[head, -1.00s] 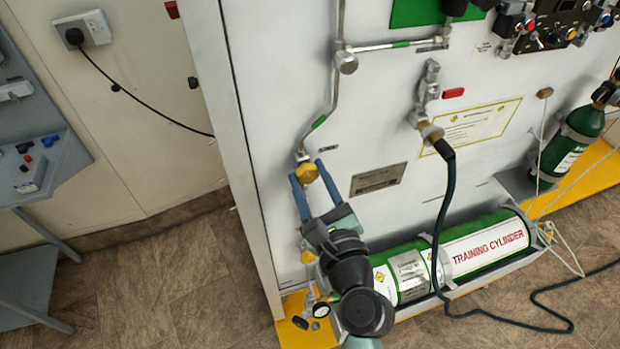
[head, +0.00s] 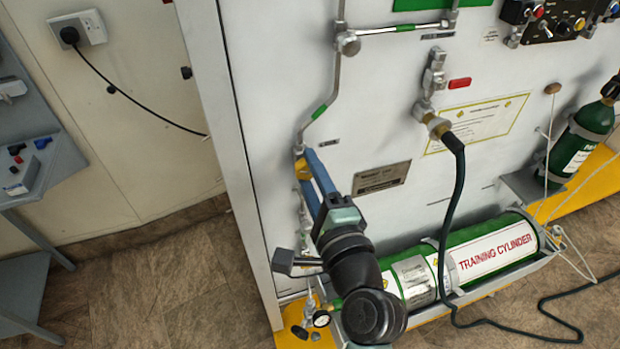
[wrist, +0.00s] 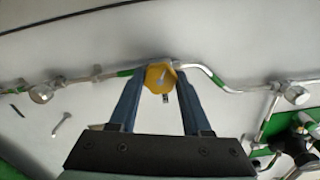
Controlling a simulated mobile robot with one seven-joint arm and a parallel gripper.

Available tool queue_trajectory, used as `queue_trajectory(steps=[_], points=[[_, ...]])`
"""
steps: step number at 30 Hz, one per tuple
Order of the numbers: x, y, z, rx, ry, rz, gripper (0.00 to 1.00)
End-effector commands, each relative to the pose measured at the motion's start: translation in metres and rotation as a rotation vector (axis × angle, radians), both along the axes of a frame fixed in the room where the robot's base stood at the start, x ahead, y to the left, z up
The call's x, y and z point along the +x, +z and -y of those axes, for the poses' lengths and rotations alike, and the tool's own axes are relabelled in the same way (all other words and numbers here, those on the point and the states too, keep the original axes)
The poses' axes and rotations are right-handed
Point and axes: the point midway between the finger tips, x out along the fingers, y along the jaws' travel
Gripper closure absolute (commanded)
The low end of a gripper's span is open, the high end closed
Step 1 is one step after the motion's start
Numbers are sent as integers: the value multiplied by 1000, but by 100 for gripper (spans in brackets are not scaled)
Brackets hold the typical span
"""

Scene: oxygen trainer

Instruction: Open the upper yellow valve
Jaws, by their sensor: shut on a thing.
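The upper yellow valve (head: 300,170) is a small knob on the thin metal pipe near the panel's left edge. In the wrist view the yellow knob (wrist: 160,78) sits between my two blue fingertips. My gripper (head: 308,165) is shut on this knob, with the fingers on opposite sides of it. In the head view the fingers overlap and partly cover the knob. The lower yellow valve cannot be made out in the head view now; my gripper and wrist are in front of that stretch of pipe.
A green training cylinder (head: 500,245) lies in a grey cradle at the panel's foot. A dark hose (head: 454,205) hangs from a fitting right of my gripper.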

Motion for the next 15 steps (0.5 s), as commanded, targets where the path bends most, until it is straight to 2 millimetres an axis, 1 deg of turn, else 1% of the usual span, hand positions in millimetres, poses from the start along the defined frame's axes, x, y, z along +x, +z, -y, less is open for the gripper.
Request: queue_trajectory(steps=[1, 15], points=[[0, -3, 0, -44, 0, 15, 100], [0, -3, 0, -469, 0, 152, 100]])
